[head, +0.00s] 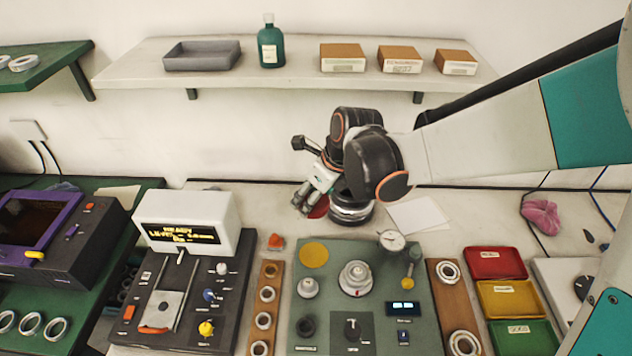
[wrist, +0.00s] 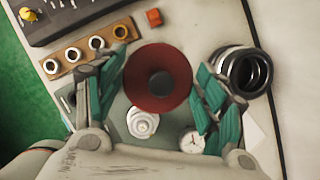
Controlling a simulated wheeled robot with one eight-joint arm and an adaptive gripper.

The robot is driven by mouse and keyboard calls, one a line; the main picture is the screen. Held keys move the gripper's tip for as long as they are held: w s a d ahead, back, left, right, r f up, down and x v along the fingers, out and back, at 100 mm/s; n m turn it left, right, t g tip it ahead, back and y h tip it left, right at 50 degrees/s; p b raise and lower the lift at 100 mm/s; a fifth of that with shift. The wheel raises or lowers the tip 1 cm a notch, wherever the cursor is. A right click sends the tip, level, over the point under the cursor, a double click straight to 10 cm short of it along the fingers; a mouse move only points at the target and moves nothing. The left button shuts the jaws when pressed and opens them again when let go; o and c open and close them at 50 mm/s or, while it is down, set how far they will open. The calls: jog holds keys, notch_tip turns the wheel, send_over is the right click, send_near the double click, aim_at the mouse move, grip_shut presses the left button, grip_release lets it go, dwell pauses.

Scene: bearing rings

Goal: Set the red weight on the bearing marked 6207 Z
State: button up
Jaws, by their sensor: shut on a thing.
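The red weight (wrist: 135,92) is a round disc with a dark centre, held between the teal fingers of my gripper (wrist: 163,75) in the wrist view. In the head view only part of the weight (head: 319,208) shows, below my gripper (head: 310,200), above the bench behind the green test fixture. Bearing rings lie on a left wooden strip (head: 265,306) and a right wooden strip (head: 443,297). A stack of dark and silver rings (head: 352,212) stands just right of my gripper, also in the wrist view (wrist: 245,72). I cannot read 6207 Z on any ring.
The green fixture (head: 333,257) carries a spindle (head: 355,279) and a dial gauge (head: 391,240). A small orange-red block (head: 276,241) lies behind the left strip. Red (head: 495,262), yellow and green trays stand at right. A black tester (head: 180,290) stands at left.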

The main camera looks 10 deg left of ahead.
jog(key=shift+r+p, duration=1.75)
jog(key=shift+r, duration=1.05)
jog(key=shift+f, duration=0.1)
